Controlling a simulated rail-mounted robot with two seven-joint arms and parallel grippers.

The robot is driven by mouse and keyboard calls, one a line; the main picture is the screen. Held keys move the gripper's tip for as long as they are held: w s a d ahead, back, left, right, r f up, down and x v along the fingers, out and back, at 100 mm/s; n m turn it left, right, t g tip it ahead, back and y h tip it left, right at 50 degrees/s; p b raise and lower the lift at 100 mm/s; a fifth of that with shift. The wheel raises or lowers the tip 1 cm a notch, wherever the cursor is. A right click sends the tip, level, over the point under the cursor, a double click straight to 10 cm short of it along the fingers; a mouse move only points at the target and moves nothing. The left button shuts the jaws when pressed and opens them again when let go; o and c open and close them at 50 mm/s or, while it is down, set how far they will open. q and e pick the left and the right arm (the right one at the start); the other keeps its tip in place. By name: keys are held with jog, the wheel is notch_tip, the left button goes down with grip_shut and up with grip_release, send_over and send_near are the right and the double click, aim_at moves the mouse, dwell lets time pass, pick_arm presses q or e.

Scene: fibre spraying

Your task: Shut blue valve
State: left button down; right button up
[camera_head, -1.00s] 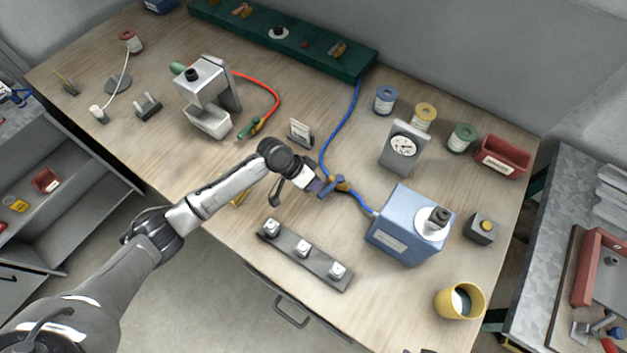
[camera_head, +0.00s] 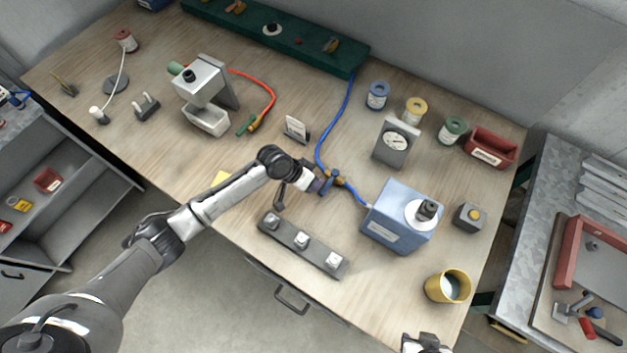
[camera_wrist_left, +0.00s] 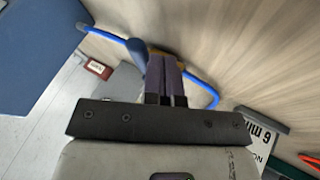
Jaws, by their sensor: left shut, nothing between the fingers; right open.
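The blue valve (camera_head: 337,181) sits in the blue hose (camera_head: 320,147) near the front middle of the bench. It has a brass body and a blue lever, which appears to lie across the hose line. My left gripper (camera_head: 320,185) is shut and empty, with its tips right beside the lever; I cannot tell whether they touch. In the left wrist view the closed fingers (camera_wrist_left: 165,82) partly hide the brass body, and the blue lever (camera_wrist_left: 138,54) shows just left of them. My right gripper (camera_head: 426,344) is open at the bottom edge, far from the valve.
The blue box (camera_head: 402,215) stands right of the valve, where the hose ends. A dark strip with several white-topped pieces (camera_head: 290,247) lies in front. A small sign (camera_head: 296,128) and a gauge (camera_head: 396,143) stand behind. A yellow cup (camera_head: 447,287) is at front right.

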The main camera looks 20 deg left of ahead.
pick_arm(q)
jog(key=a, duration=0.4)
jog(key=shift+w+a+r, duration=0.1)
jog(key=shift+w+a, duration=0.15)
jog(key=shift+w, duration=0.15)
jog(key=v, duration=0.9)
jog(key=shift+s+r, duration=0.3)
jog(key=shift+s, duration=0.05)
jog(key=shift+d, duration=0.1)
